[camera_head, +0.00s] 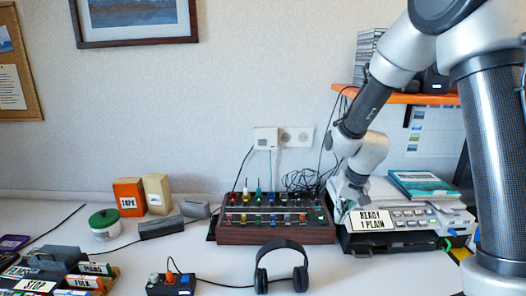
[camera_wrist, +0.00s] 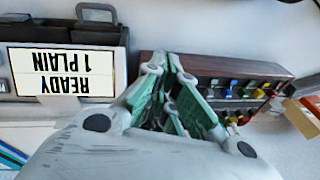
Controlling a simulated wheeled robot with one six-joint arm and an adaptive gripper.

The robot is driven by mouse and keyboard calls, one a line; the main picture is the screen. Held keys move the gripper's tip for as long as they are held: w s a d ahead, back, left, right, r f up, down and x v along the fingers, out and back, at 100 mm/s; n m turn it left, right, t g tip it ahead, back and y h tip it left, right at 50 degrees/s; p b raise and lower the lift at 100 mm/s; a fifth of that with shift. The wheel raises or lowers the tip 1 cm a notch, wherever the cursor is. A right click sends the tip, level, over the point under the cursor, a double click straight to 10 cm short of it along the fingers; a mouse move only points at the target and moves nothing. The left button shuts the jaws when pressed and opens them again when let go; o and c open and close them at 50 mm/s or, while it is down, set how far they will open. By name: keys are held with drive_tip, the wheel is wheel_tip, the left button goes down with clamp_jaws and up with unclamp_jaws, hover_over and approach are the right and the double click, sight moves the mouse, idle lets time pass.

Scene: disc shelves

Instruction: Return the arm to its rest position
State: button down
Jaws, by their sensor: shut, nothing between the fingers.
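My arm reaches down from the upper right in the head view. The sign (camera_wrist: 62,72) appears upside down at the left there. I cannot tell whether the fingertips touch the player.
The mixer (camera_head: 276,235) with knobs stands left of my gripper, close by. An orange shelf (camera_head: 422,99) is behind my arm. Cables (camera_head: 302,180) are behind the mixer.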

drive_tip(key=s+d+r+n+t, duration=0.1)
drive_tip(key=s+d+r, duration=0.5)
drive_tip(key=s+r, duration=0.4)
drive_tip(key=s+d+r+t+h, duration=0.1)
drive_tip(key=s+d+r, duration=0.5)
drive_tip(key=s+r, duration=0.4)
drive_tip(key=s, duration=0.5)
drive_tip(key=shift+s+d+r+n+h, duration=0.3)
drive_tip(key=shift+s+d+r+n, duration=0.05)
drive_tip(key=shift+s+r+n, duration=0.05)
